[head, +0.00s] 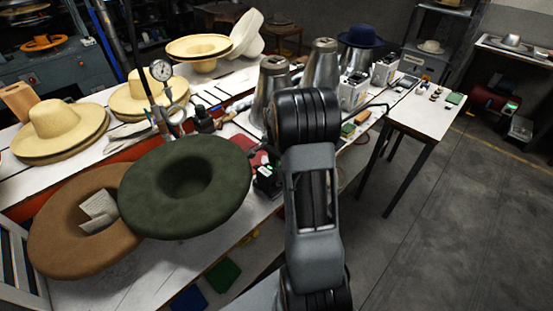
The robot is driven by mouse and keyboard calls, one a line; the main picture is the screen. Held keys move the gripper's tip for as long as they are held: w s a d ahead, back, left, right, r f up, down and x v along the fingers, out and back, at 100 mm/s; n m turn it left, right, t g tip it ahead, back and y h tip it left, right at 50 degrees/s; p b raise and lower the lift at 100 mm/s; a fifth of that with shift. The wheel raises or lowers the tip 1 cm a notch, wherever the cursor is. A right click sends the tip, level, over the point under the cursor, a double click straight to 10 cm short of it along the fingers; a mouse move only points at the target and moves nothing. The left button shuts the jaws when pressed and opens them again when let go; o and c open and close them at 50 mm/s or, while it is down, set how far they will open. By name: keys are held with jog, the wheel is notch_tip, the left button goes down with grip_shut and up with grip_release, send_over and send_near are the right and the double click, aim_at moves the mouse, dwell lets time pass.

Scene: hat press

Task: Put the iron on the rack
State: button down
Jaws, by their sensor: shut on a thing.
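My arm rises through the middle of the head view, and its end is hidden behind its own links. I cannot make out my gripper or its fingertips. A black piece with a small green patch (268,180) shows just left of my arm, low over the bench; I cannot tell what it is. No iron is clearly recognisable.
A dark green felt hat (225,165) and a brown one (60,235) hang over the bench's near edge. Straw hats (60,130) and silver cones (322,70) stand on the bench. A small white table (435,115) is at right. The right floor (460,220) is clear.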

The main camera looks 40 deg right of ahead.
dwell(0.8)
jog(key=c, duration=0.8)
grip_release()
jog(key=shift+f, duration=0.1)
jog(key=shift+s+f, duration=0.15)
notch_tip(320, 180, up, 14)
jog(key=shift+a+r+b, duration=0.1)
jog(key=shift+b, duration=0.55)
